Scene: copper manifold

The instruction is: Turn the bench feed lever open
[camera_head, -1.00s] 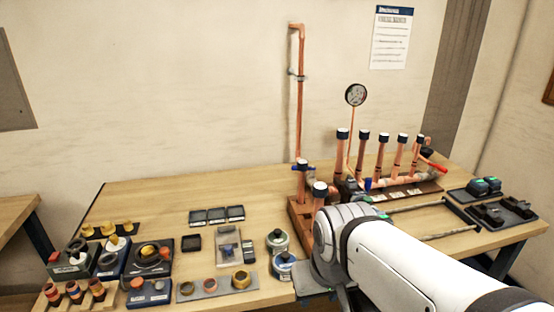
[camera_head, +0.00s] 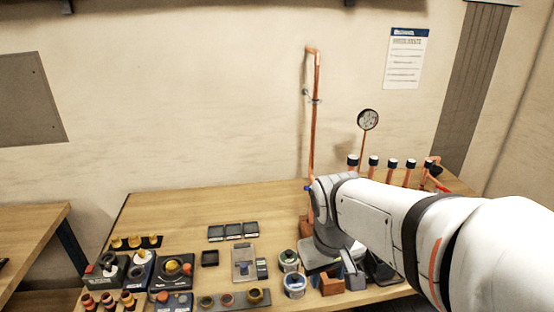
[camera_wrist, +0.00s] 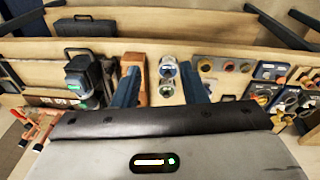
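A small blue handle (camera_head: 308,188) shows at the foot of the tall copper pipe (camera_head: 315,130) in the head view, partly behind my arm. A red lever (camera_head: 438,187) shows at the far right end of the copper manifold (camera_head: 390,165). I cannot tell which of them is the bench feed lever. My gripper (camera_wrist: 162,85) is open and empty in the wrist view, its two dark fingers apart. It points down over the front of the bench. My arm hides the lower manifold.
Two round tins (camera_head: 291,270) and a small orange-brown block (camera_head: 332,285) sit near my gripper. Boxes with knobs (camera_head: 173,272) fill the bench's front left. A gauge (camera_head: 368,119) stands behind the manifold. The bench's back left (camera_head: 165,210) is clear.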

